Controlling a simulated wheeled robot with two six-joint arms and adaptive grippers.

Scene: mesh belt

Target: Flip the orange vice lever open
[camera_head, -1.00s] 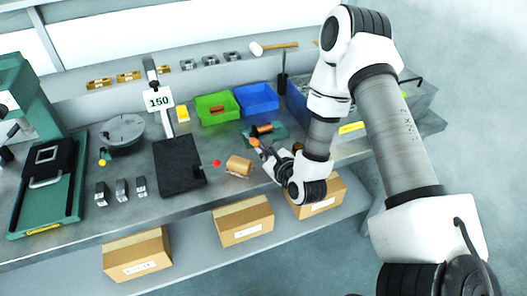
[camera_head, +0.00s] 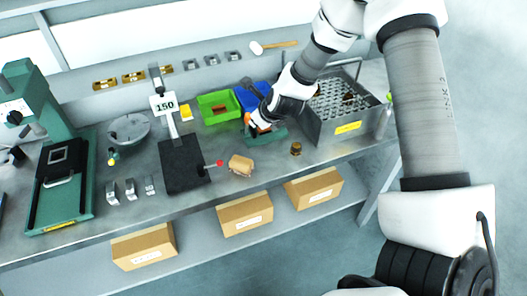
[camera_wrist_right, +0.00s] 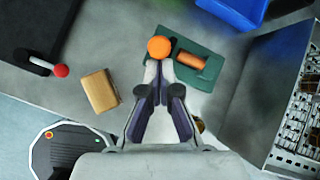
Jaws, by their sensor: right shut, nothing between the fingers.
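The vice has a green body (camera_wrist_right: 212,74) and holds a copper-coloured cylinder (camera_wrist_right: 190,60). In the head view its green base (camera_head: 277,136) shows partly behind my right gripper. The orange ball end of the lever (camera_wrist_right: 159,47) is just past my fingertips in the wrist view; it also shows in the head view (camera_head: 249,117). My right gripper (camera_wrist_right: 158,72) is shut and empty, its tips at or very close to the ball. I cannot tell whether they touch. The lever's shaft is mostly hidden by the fingers. My left gripper is not in view.
A metal basket tank (camera_head: 350,130) stands close on the right. The bench front is fairly clear.

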